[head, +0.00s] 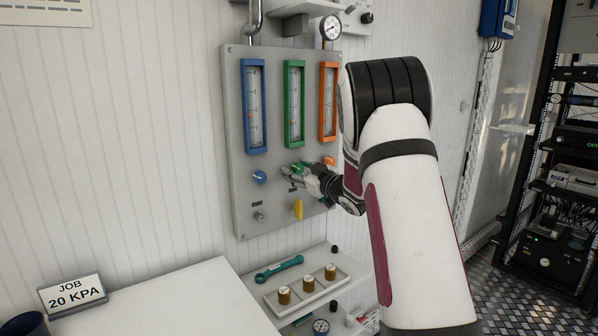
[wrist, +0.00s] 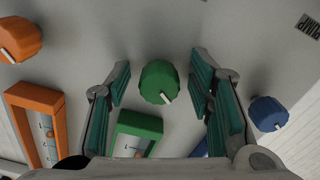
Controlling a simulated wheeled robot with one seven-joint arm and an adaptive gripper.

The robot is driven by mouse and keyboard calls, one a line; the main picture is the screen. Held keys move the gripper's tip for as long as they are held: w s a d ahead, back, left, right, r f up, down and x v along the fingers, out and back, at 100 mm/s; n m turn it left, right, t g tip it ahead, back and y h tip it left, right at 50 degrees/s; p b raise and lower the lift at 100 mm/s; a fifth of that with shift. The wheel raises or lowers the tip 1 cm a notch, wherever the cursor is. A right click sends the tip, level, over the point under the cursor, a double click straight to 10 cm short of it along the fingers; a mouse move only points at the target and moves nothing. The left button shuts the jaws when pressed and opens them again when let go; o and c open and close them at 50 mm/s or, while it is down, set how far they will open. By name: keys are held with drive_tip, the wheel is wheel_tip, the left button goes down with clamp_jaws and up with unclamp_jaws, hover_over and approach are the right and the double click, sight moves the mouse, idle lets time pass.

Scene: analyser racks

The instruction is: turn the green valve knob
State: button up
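The green valve knob (wrist: 158,82) is on the grey panel (head: 236,180), with a white pointer mark on its rim. In the wrist view it lies in the gap between the two teal-padded fingers of my gripper (wrist: 163,78). The fingers are apart, with space on both sides of the knob, and neither appears to touch it. I cannot tell how deep they reach around it. In the head view my gripper (head: 304,178) is at the panel below the green-framed gauge (head: 294,105) and largely hides the knob.
A blue knob (head: 259,177) and an orange knob (head: 329,161) flank the green one. A yellow handle (head: 298,209) sits just below my gripper. A shelf below holds a teal wrench (head: 279,269) and brass pieces (head: 309,283). A sign (head: 74,294) reads "JOB 20 KPA".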

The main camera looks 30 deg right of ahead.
drive_tip(key=s, duration=1.2)
drive_tip(key=shift+d, duration=0.15)
